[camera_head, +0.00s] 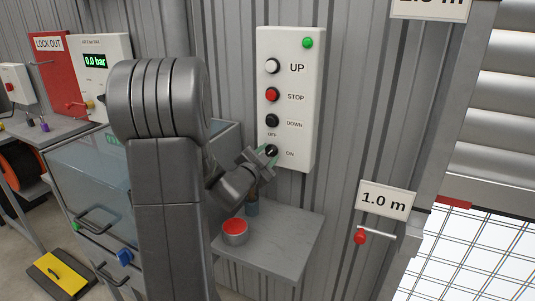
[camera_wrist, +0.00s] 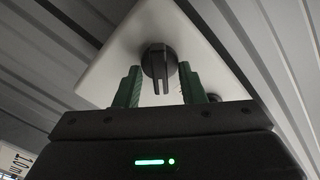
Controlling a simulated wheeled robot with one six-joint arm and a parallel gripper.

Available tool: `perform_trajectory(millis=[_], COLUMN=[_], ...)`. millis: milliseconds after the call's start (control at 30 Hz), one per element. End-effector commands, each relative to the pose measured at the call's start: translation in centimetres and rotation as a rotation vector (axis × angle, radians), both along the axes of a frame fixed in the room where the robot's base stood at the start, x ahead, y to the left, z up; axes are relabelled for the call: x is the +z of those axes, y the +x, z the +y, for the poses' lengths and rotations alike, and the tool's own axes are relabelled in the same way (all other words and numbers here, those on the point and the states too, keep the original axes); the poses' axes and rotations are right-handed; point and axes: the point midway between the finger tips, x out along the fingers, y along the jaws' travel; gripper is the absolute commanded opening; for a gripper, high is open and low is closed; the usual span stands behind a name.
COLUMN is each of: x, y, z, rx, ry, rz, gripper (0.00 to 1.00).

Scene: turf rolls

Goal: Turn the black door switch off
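The black door switch (camera_head: 271,150) is a rotary knob at the bottom of a white control panel (camera_head: 290,75). Its OFF label is above it and its ON label to its right; which one the knob points to is too small to tell. My gripper (camera_head: 264,157) is at the knob, coming from the lower left. In the wrist view the knob (camera_wrist: 158,62) with its protruding handle shows between the two green fingers of my gripper (camera_wrist: 160,85). The fingers are apart, with a gap on each side of the knob.
Above the switch are the white UP button (camera_head: 272,66), red STOP button (camera_head: 271,95) and black DOWN button (camera_head: 271,121). A green lamp (camera_head: 308,43) is at the panel's top. Below, a grey shelf (camera_head: 285,245) holds a red-topped tin (camera_head: 235,232) and a bottle (camera_head: 252,207).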

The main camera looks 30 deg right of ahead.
Motion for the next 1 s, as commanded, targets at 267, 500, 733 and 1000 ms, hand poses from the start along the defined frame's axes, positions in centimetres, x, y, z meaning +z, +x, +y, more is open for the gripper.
perform_trajectory(millis=[267, 500, 733, 1000], x=[-0.02, -0.02, -0.02, 0.01], y=[0.25, 0.23, 0.22, 0.24], z=[-0.33, -0.3, -0.29, -0.26], rx=[0.0, 0.0, 0.0, 0.001], ry=[-0.001, -0.001, -0.005, -0.064], rz=[0.001, 0.001, 0.006, 0.082], gripper=[0.36, 0.01, 0.0, 0.0])
